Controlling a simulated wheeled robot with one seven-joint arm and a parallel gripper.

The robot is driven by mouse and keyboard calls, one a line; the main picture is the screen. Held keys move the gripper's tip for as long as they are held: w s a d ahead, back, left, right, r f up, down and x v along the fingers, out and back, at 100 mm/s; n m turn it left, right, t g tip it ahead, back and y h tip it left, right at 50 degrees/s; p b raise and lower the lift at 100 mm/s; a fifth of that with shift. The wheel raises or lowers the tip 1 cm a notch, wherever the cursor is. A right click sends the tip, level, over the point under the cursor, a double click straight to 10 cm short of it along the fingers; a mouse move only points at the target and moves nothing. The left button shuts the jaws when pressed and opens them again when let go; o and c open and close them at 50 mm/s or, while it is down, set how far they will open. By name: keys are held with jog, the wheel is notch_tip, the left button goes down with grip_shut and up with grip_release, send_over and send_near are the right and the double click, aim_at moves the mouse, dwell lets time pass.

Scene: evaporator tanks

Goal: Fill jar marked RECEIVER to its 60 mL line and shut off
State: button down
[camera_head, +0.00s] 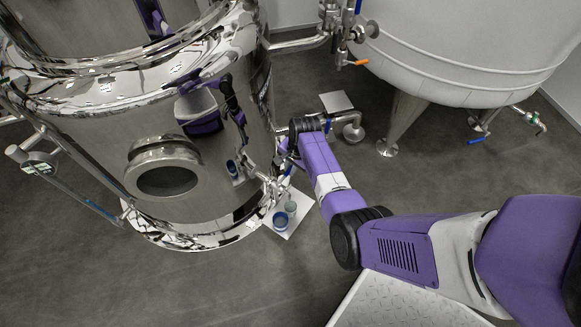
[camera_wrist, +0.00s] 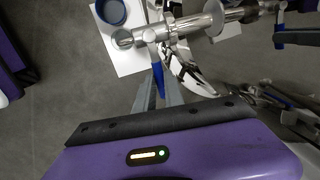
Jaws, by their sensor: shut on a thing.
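My gripper (camera_wrist: 160,88) is shut on the blue valve handle (camera_wrist: 158,78) of a steel outlet pipe (camera_wrist: 182,25) in the wrist view. A small clear jar (camera_wrist: 123,39) stands at the end of this pipe, which appears to overlap its rim from above. A blue container (camera_wrist: 111,11) stands beside it. Both also show in the head view, the clear jar (camera_head: 291,207) and the blue container (camera_head: 280,220), at the foot of the polished tank (camera_head: 215,150). Labels, level lines and any liquid stream are too small to tell. My fingertips are mostly hidden in the head view.
Jar and container stand on a white sheet (camera_head: 295,225) on the grey floor. A pale tank (camera_head: 460,60) on steel legs stands at right, with an orange-handled valve (camera_head: 356,62) and a blue-handled one (camera_head: 476,141). Another white sheet (camera_head: 336,101) lies behind. Floor at lower left is clear.

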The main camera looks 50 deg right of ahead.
jog(key=shift+s, duration=0.1)
jog(key=shift+s+a+m+h+p, duration=0.2)
jog(key=shift+s+m+p, duration=0.3)
jog(key=shift+m+p, duration=0.5)
jog(key=shift+s+a+m+h+p, duration=0.1)
jog(key=shift+s+m+h+p, duration=0.1)
jog(key=shift+s+m+p, duration=0.55)
jog(key=shift+s+a+m+h+p, duration=0.15)
jog(key=shift+s+m+h+p, duration=0.1)
jog(key=shift+m+p, duration=0.9)
jog(key=c, duration=1.4)
grip_release()
jog(key=shift+c, duration=0.2)
jog(key=p+v, duration=0.3)
jog(key=v, duration=0.4)
jog(key=shift+r, duration=0.4)
